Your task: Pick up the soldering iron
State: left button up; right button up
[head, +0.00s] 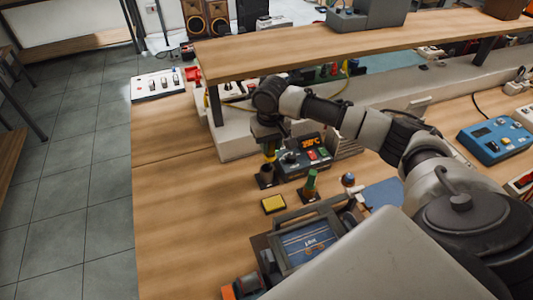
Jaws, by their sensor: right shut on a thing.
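My right arm comes in from the right, and its gripper (269,143) points down under the front edge of the raised shelf. It is shut on the soldering iron (270,155), of which a short yellow and dark part shows below the fingers. The iron is upright, just above or in a dark stand (265,178) left of the soldering station (302,157) with an orange display. The fingers hide most of the iron, and I cannot tell whether its tip is clear of the stand. My left gripper is not in view.
A green-handled tool (311,180) stands in a holder to the right. A yellow sponge (273,204) lies in front. A framed device with a blue screen (308,240) is nearer. The wooden shelf (330,50) is above and behind. Bare bench (180,215) lies to the left.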

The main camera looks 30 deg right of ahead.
jog(key=s+d+r+b, duration=0.1)
jog(key=s+d+r, duration=0.5)
jog(key=d, duration=0.2)
jog(key=shift+s+d+b, duration=0.25)
jog(key=shift+s+b, duration=0.1)
jog(key=shift+b, duration=0.05)
jog(key=shift+r, duration=0.1)
